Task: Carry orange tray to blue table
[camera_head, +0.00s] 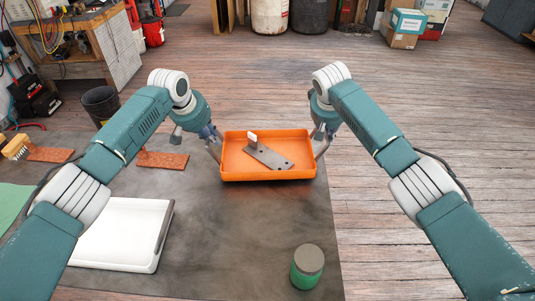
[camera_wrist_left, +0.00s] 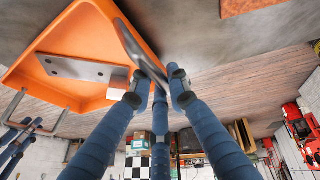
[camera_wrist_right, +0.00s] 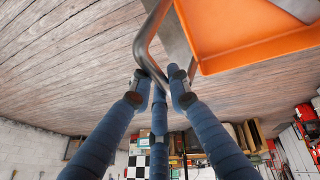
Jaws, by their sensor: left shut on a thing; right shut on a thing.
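The orange tray (camera_head: 230,176) is level in front of me in the head view, over the far right part of a dark grey surface. A flat grey metal bracket with a pale upright tab (camera_head: 268,155) lies in it. My left gripper (camera_head: 214,143) is shut on the bent metal handle at the tray's left end; the left wrist view shows this handle (camera_wrist_left: 135,45) between the fingers. My right gripper (camera_head: 321,142) is shut on the right handle, seen in the right wrist view (camera_wrist_right: 148,45). I cannot tell the tray's height above the surface. No blue table is clearly visible.
On the dark surface (camera_head: 230,245) are a white tray (camera_head: 120,235), a green jar with a grey lid (camera_head: 307,266) and reddish flat pieces (camera_head: 162,160). A black bucket (camera_head: 101,103) and workbench stand at left. Wooden floor (camera_head: 430,120) is open at right; boxes (camera_head: 405,27) stand behind.

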